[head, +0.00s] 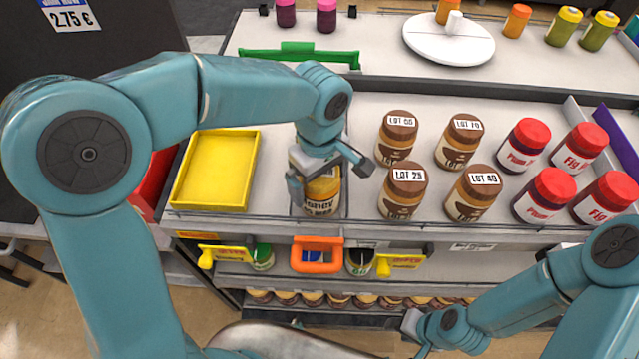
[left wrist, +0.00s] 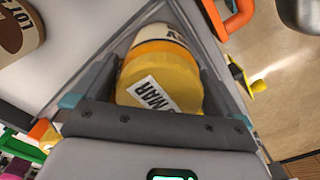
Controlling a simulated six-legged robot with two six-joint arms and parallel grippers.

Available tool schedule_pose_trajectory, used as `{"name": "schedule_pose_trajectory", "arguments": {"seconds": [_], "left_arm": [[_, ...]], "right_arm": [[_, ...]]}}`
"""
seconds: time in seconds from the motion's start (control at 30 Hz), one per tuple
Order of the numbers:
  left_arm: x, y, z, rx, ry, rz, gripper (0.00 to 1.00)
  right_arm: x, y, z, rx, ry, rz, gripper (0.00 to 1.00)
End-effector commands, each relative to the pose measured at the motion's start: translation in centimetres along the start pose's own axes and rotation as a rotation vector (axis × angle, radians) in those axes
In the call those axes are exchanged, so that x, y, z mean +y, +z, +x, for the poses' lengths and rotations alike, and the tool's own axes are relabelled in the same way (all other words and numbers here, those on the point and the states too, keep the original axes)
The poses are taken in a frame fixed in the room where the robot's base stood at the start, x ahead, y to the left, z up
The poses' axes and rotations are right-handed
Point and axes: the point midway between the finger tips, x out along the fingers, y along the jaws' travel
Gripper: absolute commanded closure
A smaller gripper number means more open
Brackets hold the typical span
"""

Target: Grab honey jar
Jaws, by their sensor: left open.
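The honey jar (head: 321,194), with a yellow lid and a label reading "Honey", stands upright on the shelf between the yellow tray and the brown-lidded jars. My left gripper (head: 328,174) is over it from above, with one finger on each side and the jaws open. In the left wrist view the honey jar's yellow lid (left wrist: 160,85), marked "MAR", lies between the two fingers. I cannot tell whether either finger touches it. My right gripper (head: 415,324) is low at the front, away from the jar; its jaws are not clear.
Brown-lidded jars (head: 403,190) stand close to the right of the honey jar, with red-lidded jars (head: 545,194) beyond. An empty yellow tray (head: 181,190) lies to the left. An orange handle (head: 317,267) juts from the shelf front below. Clear dividers flank the honey jar.

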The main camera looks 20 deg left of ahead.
Motion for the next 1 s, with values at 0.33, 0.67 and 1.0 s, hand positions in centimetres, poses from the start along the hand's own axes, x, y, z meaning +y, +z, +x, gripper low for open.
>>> {"name": "schedule_pose_trajectory", "arguments": {"seconds": [0.33,0.67,1.0], "left_arm": [[0.1,-0.1,2.0,0.001,0.001,-0.001,0.00],[0.2,-0.1,1.9,0.001,0.003,-0.001,0.65],[0.3,-0.1,0.8,0.003,0.006,0.000,0.65]], "right_arm": [[-0.1,0.0,-0.3,0.000,0.000,0.000,0.57],[-0.1,0.0,-0.3,0.000,0.000,0.000,0.57],[-0.1,0.0,-0.2,0.000,0.000,0.000,0.57]]}}
